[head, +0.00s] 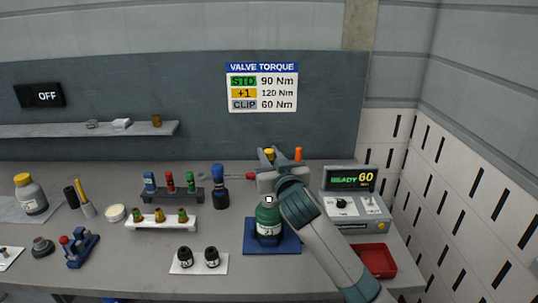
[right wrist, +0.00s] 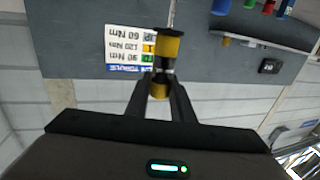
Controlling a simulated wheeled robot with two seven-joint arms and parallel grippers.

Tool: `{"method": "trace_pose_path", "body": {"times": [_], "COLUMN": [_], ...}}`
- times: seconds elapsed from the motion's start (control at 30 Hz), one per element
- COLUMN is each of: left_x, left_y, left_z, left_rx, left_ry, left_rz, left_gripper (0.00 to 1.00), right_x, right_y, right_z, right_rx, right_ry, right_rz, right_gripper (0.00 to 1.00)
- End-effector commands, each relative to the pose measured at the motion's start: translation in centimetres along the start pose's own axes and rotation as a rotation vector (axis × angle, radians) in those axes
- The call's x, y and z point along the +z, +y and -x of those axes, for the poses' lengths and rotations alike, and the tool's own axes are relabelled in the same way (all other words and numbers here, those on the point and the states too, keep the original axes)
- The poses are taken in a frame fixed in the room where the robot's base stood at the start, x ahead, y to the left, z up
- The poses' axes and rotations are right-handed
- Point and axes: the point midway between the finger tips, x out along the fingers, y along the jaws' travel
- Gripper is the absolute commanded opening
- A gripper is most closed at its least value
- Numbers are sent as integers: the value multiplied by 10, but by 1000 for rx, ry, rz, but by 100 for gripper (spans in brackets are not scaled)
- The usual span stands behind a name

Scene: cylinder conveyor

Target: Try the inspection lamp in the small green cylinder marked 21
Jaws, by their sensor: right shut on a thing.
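The small green cylinder (head: 267,228) stands upright on a blue mat (head: 290,246) on the bench; its marking is too small to read. My right gripper (head: 268,162) is behind and above it, partly hidden by my own wrist. In the right wrist view the gripper (right wrist: 161,82) is shut on a yellow-and-black tool (right wrist: 167,47) with a thin metal rod at its far end; I cannot tell for certain whether this is the inspection lamp. Part of its yellow body (head: 269,153) shows at the jaws in the head view. My left gripper is not in view.
An orange cylinder (head: 298,155) stands behind.

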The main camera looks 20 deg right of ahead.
Motion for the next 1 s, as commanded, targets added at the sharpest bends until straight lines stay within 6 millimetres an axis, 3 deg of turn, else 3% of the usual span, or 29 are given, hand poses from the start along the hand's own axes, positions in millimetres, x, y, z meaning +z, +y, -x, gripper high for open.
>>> {"method": "trace_pose_path", "body": {"times": [1.0], "left_x": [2], "left_y": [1], "left_z": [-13], "left_rx": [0], "left_ry": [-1], "left_rz": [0], "left_gripper": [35], "right_x": [22], "right_y": [0], "right_z": [0], "right_rx": [1], "right_ry": [0], "right_rz": [-1], "right_gripper": [0]}}
